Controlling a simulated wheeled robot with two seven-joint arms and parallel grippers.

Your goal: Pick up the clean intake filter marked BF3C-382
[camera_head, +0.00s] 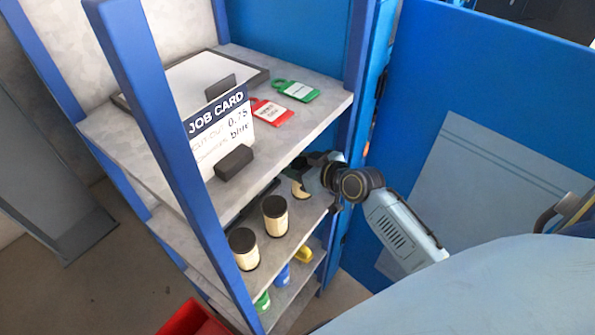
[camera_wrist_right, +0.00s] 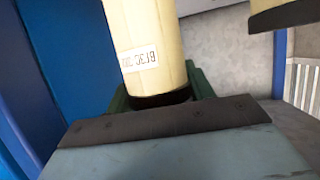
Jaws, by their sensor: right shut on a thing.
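My right gripper (camera_head: 312,180) reaches into the middle shelf from the right and is shut on a cream filter (camera_head: 299,190), mostly hidden by the gripper and the upper shelf. In the right wrist view this filter (camera_wrist_right: 145,30) has a dark end and a white label with upside-down print; it seems to read BF3C, and the last digits are unclear. Two more cream filters with dark tops, a nearer one (camera_head: 243,250) and a middle one (camera_head: 275,217), stand upright on the same shelf. Part of another filter (camera_wrist_right: 285,14) shows at the wrist view's top right. My left gripper is out of view.
The upper shelf (camera_head: 325,100) holds a job card (camera_head: 222,125), a red tag (camera_head: 272,112) and a green tag (camera_head: 296,91). A blue post (camera_head: 165,120) stands in front. Green, blue and yellow items sit on the lower shelf. A red bin (camera_head: 190,318) is below.

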